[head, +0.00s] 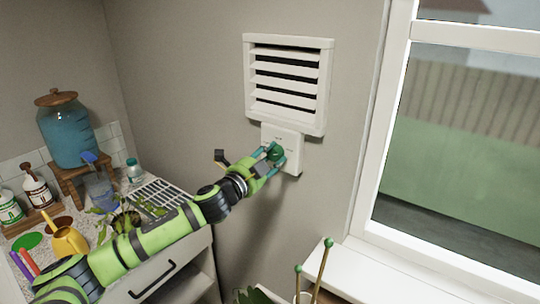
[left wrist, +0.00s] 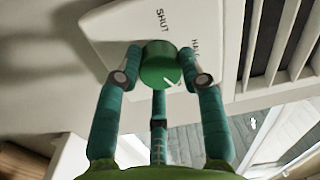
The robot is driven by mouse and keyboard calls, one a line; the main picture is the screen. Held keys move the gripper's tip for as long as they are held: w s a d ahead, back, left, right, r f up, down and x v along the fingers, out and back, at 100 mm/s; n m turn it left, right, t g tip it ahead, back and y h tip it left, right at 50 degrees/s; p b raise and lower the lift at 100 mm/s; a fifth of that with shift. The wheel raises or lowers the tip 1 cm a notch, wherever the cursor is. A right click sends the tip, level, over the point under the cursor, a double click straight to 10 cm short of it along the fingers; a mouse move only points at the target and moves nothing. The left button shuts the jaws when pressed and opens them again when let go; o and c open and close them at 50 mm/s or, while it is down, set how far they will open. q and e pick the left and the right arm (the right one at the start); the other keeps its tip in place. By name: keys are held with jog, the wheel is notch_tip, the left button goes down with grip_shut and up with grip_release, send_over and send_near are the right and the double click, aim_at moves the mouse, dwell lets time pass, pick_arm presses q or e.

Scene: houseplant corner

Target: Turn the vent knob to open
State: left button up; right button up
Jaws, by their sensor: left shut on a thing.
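The green vent knob (head: 275,153) sits on a white plate (head: 292,168) under the white slatted vent (head: 288,82) on the wall. My left gripper (head: 272,158) is shut on the knob, with its teal fingers around it. In the left wrist view the knob (left wrist: 160,66) is between the fingers, and a short white mark shows on its face toward the lower right. The plate (left wrist: 120,30) carries the word SHUT and a second, partly covered label at the right. Any other label is hidden. Dark gaps show between the vent slats. My right gripper is not in view.
A window (head: 470,140) with a white frame is at the right. At the left a counter holds a blue-filled dispenser (head: 70,130), pump bottles, a yellow watering can (head: 68,240) and a plant on it. Wall around the plate is clear.

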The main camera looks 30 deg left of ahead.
pick_arm(q)
jog(key=shift+d+r+m, duration=0.15)
jog(key=shift+r+m, duration=0.1)
jog(key=shift+m, duration=0.45)
jog(key=o, duration=1.1)
jog(key=shift+o, duration=0.2)
jog(key=shift+d, duration=0.15)
jog(key=shift+f, duration=0.15)
jog(key=shift+s+a+f, duration=0.2)
jog(key=shift+s, duration=0.2)
jog(key=s+a, duration=0.1)
jog(key=s, duration=1)
